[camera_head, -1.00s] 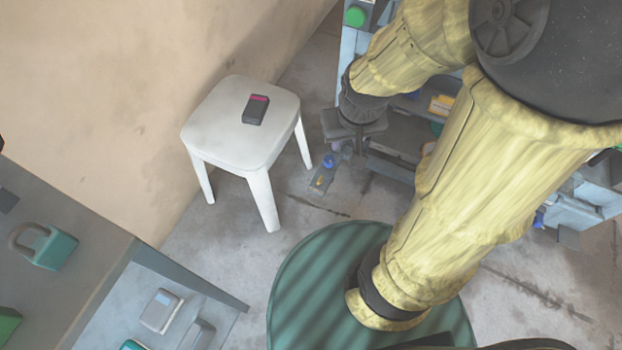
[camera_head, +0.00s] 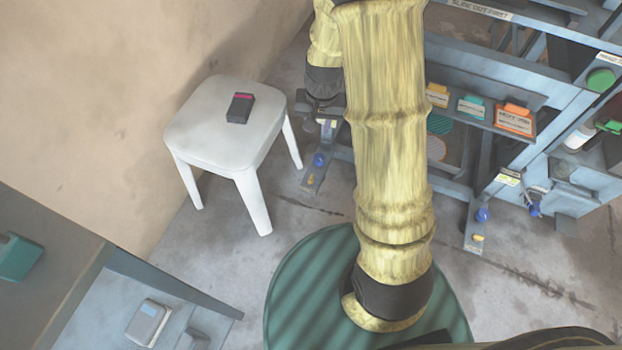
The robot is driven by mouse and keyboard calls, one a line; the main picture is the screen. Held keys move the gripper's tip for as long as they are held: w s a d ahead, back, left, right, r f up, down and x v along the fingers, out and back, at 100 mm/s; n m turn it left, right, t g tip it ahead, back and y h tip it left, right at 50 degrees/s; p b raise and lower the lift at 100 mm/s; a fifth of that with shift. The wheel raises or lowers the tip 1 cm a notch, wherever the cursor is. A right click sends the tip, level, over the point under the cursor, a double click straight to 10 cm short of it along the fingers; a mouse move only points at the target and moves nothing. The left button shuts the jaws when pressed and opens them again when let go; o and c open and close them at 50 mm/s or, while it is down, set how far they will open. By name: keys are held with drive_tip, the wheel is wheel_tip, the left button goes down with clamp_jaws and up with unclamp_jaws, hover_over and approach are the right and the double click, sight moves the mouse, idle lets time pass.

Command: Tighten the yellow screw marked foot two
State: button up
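A small yellow screw (camera_head: 311,181) sits low on the left foot (camera_head: 314,171) of the blue-grey press, below a blue knob (camera_head: 319,160). A second yellow screw (camera_head: 478,238) sits on the right foot (camera_head: 472,225), below another blue knob (camera_head: 482,215). No foot number is readable on either, so I cannot tell which is foot two. My gripper (camera_head: 321,112) is just above the left foot in the picture, pointing down. My sleeved arm partly hides it, and its finger gap is unclear. No contact with the screw is visible.
A white stool (camera_head: 215,135) with a dark device (camera_head: 240,108) stands left of the press. The press frame (camera_head: 520,85) carries a shelf with orange, teal and yellow tagged items. A grey bench (camera_head: 60,245) is at lower left. Floor between the feet looks clear.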

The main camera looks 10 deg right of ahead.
drive_tip(key=w+f+m+b, duration=0.2)
drive_tip(key=w+f, duration=0.3)
drive_tip(key=f, duration=0.7)
drive_tip(key=m+g+b, duration=0.1)
drive_tip(key=m+b, duration=0.1)
hover_over(311, 177)
wheel_tip(311, 177, down, 11)
wheel_tip(311, 177, down, 17)
drive_tip(key=b, duration=0.8)
drive_tip(key=shift+f+b, duration=0.2)
drive_tip(key=shift+b, duration=0.2)
clamp_jaws()
